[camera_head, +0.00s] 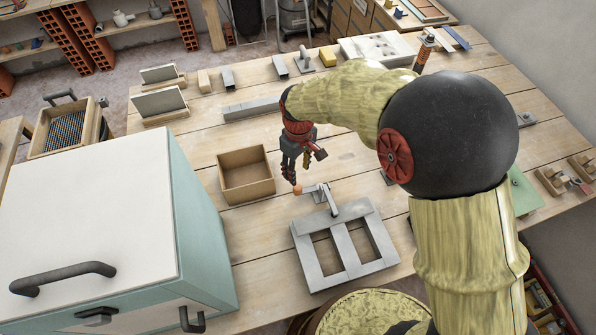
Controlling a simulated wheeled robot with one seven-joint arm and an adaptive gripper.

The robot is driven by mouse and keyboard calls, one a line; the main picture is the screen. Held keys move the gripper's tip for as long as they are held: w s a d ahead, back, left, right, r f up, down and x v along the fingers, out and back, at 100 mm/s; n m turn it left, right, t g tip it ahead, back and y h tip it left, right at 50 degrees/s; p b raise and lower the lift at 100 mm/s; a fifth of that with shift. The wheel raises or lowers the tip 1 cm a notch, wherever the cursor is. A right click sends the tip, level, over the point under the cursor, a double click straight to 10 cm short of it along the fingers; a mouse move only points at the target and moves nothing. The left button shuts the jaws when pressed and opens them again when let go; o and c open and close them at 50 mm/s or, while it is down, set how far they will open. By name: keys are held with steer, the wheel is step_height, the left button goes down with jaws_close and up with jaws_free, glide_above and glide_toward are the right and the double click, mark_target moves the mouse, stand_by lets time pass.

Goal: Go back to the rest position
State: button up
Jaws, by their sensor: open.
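My gripper (293,174) is at the end of my yellow arm, over the middle of the wooden workbench (340,155). It points down, between the open wooden box and the grey metal frame. It looks empty, with its dark fingers apart. A small orange ball-like tip (297,190) shows just below the fingers, next to the lever of the frame; I cannot tell whether they touch. My arm hides part of the bench's right side.
An open wooden box (247,194) is left of my gripper, and a grey two-slot frame (345,248) with a lever is below it. A white and teal cabinet (95,220) fills the lower left. Grey bars (252,109) and blocks lie behind.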

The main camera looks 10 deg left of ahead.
stand_by(0.8)
steer(key=s+d+r+m+t+b, duration=0.1)
steer(key=s+d+r+m+t, duration=0.2)
steer(key=s+d+r, duration=0.6)
steer(key=s+d+r+m+t+b, duration=0.1)
steer(key=s+d+r+m, duration=0.6)
steer(key=d+r, duration=0.7)
steer(key=s+d+t, duration=0.1)
steer(key=s+d, duration=0.1)
steer(key=d, duration=0.1)
steer(key=shift+d+m+t, duration=0.35)
steer(key=shift+m+t, duration=0.05)
